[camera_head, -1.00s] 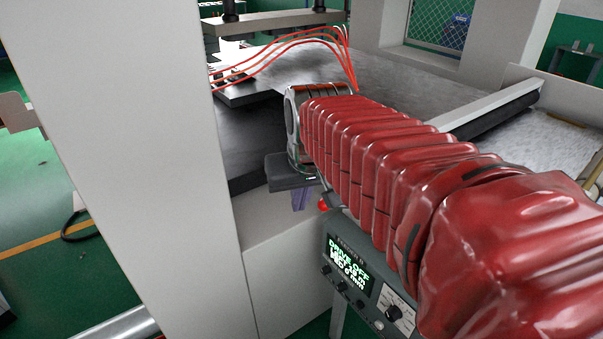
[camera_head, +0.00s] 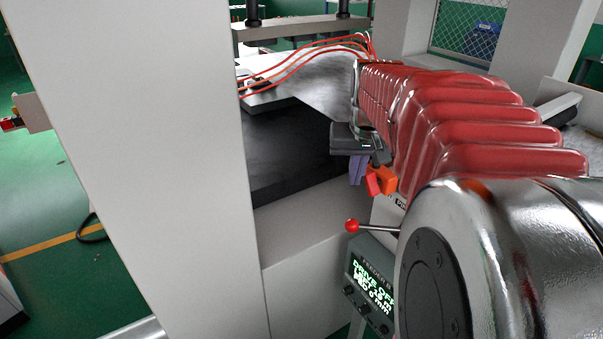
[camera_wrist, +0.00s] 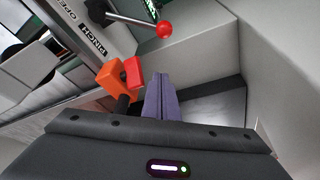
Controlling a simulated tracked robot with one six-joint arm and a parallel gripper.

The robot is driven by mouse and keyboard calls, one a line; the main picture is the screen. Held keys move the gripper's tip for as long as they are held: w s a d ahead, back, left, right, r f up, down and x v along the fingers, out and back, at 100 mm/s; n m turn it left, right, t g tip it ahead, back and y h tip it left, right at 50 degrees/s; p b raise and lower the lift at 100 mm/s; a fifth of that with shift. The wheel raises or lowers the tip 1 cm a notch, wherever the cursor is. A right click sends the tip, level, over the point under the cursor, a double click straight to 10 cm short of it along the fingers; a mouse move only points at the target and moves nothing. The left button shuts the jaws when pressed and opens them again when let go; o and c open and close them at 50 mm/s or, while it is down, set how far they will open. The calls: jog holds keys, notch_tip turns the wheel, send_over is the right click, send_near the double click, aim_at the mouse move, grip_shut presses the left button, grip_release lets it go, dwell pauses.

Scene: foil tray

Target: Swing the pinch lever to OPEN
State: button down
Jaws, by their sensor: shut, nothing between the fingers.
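The pinch lever is a dark metal rod with a red ball knob (camera_head: 352,226), sticking out left from beside the arm in the head view. In the wrist view its red ball (camera_wrist: 164,29) is at the top, with the rod running to the upper left. A white plate (camera_wrist: 85,38) beside it reads PINCH and OPEN. My gripper (camera_wrist: 161,78) has purple fingers, shut and empty, pointing toward the lever area but apart from the ball. In the head view the gripper (camera_head: 356,170) hangs above the knob.
An orange and red block (camera_wrist: 120,78) sits just left of my fingers; it also shows in the head view (camera_head: 382,181). A control box with a lit screen (camera_head: 372,282) reading DRIVE OFF is below the lever.

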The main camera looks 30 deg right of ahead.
aim_at(377, 228)
notch_tip(377, 228, down, 10)
jog(key=shift+s+a, duration=0.15)
jog(key=shift+s, duration=0.1)
dwell(0.9)
jog(key=shift+a, duration=0.2)
